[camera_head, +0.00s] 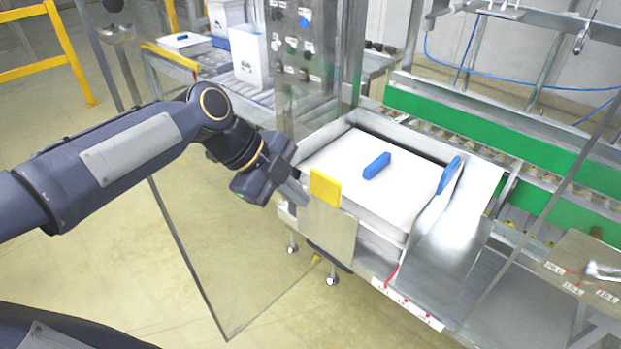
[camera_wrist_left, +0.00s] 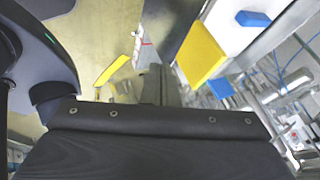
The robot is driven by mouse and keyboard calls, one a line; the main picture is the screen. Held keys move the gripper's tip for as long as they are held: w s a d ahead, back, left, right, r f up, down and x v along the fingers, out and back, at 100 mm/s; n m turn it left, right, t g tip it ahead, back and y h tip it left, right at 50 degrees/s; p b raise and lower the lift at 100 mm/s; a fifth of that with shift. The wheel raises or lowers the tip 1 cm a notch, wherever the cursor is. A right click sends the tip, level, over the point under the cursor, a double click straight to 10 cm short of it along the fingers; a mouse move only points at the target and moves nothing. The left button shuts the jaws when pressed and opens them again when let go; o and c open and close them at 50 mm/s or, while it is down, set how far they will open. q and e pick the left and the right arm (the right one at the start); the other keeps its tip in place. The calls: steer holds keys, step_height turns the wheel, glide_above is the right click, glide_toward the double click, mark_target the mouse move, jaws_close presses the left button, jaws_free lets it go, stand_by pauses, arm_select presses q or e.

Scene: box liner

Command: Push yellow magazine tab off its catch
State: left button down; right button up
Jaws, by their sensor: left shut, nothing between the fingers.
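The yellow magazine tab (camera_head: 325,187) stands upright at the left front edge of the magazine (camera_head: 398,237), which holds a white stack (camera_head: 350,185). My left gripper (camera_head: 303,197) is shut and empty, close to the tab's left side in the head view. I cannot tell whether its fingertips touch the tab. In the left wrist view the tab (camera_wrist_left: 200,55) is just right of the fingers (camera_wrist_left: 157,82). The catch cannot be made out. My right gripper is not in view.
A blue block (camera_head: 377,166) lies on the white stack, and a blue tab (camera_head: 448,175) stands at its right side. A clear panel (camera_head: 235,260) hangs below my left arm. A control box (camera_head: 291,40) rises behind the gripper. Green rails (camera_head: 480,125) run behind the magazine.

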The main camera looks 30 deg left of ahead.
mark_target(328, 197)
arm_select(q)
steer(key=shift+w+d+r+p, duration=0.1)
steer(key=shift+w+d+p, duration=0.15)
steer(key=shift+w, duration=0.7)
steer(key=shift+w+d+r+p, duration=0.1)
steer(key=shift+w+d+p, duration=0.15)
steer(key=shift+w, duration=0.7)
steer(key=w, duration=0.2)
steer(key=w+d+b, duration=0.1)
steer(key=w, duration=0.1)
steer(key=shift+w+d, duration=0.15)
steer(key=shift+w, duration=0.2)
steer(key=shift+f, duration=0.1)
